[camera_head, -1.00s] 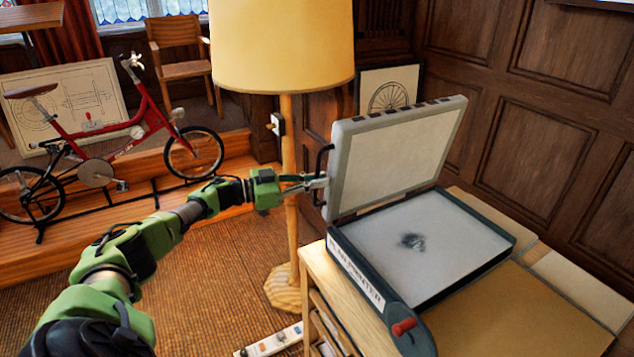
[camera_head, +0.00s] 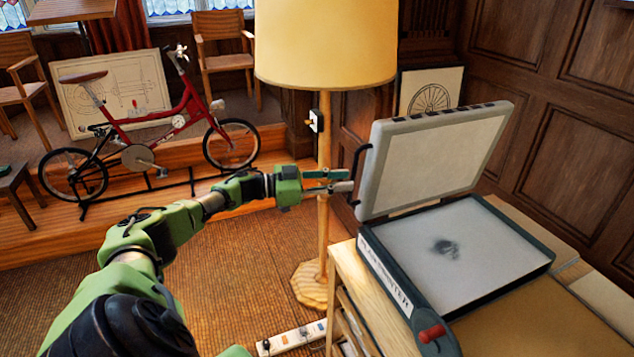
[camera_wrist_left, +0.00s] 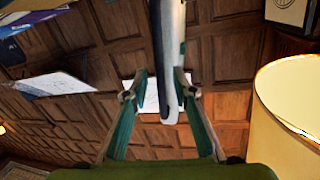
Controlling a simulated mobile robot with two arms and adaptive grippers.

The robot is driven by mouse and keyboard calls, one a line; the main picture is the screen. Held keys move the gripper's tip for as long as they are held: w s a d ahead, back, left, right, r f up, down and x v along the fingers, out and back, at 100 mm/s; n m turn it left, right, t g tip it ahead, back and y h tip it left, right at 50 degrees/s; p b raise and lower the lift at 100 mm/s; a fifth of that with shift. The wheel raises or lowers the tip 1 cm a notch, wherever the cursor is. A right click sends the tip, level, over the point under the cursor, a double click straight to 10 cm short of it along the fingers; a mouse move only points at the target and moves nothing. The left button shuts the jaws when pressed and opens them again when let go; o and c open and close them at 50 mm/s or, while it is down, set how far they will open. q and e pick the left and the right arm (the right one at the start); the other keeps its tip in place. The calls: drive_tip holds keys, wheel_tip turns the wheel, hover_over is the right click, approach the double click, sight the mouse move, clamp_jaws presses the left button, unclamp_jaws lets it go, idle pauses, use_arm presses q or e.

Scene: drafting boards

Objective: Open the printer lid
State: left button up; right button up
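The printer (camera_head: 410,305) sits on a wooden cabinet in the head view. Its pale lid (camera_head: 435,160) stands raised and tilted back, with the grey bed (camera_head: 450,250) bare below it. A dark handle (camera_head: 357,172) sticks out on the lid's left edge. My left gripper (camera_head: 348,180) is at this handle. In the left wrist view its two green fingers (camera_wrist_left: 160,90) are spread apart, with the lid (camera_wrist_left: 167,50) seen edge-on between and beyond them. Gaps show beside the lid edge; whether a finger touches the handle is unclear. My right gripper is not in view.
A lamp with a yellow shade (camera_head: 325,45) and wooden pole stands just behind my left gripper. A power strip (camera_head: 292,338) lies on the floor by the cabinet (camera_head: 350,285). A red bicycle (camera_head: 150,130) stands on a step at left. Carpet is clear between.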

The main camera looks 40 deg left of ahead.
use_arm(q)
drive_tip(key=v, duration=0.8)
drive_tip(key=shift+s+a, duration=0.2)
drive_tip(key=shift+s, duration=0.1)
drive_tip(key=shift+f, duration=0.1)
wheel_tip(320, 180, down, 23)
drive_tip(key=s+n+y, duration=0.1)
drive_tip(key=n+y, duration=0.4)
drive_tip(key=y, duration=0.1)
drive_tip(key=s+d+f+n+g+y, duration=0.1)
drive_tip(key=s+d+f, duration=0.1)
drive_tip(key=s+f, duration=0.35)
drive_tip(key=s+d+f+g+y, duration=0.2)
drive_tip(key=f, duration=0.7)
drive_tip(key=s+d+f+n+g+y, duration=0.1)
drive_tip(key=s+d+f, duration=0.1)
drive_tip(key=s+f, duration=0.35)
drive_tip(key=s+d+f+g, duration=0.5)
drive_tip(key=s+d+f, duration=0.7)
drive_tip(key=s+f, duration=0.4)
drive_tip(key=s+d+f+g, duration=0.2)
drive_tip(key=s+d, duration=0.5)
drive_tip(key=s, duration=0.1)
drive_tip(key=s+d+f+g, duration=0.2)
drive_tip(key=s+d+f, duration=0.1)
drive_tip(key=s+d, duration=0.4)
drive_tip(key=shift+s+f+m+g, duration=0.3)
drive_tip(key=shift+s+m, duration=0.1)
drive_tip(key=shift+s, duration=0.7)
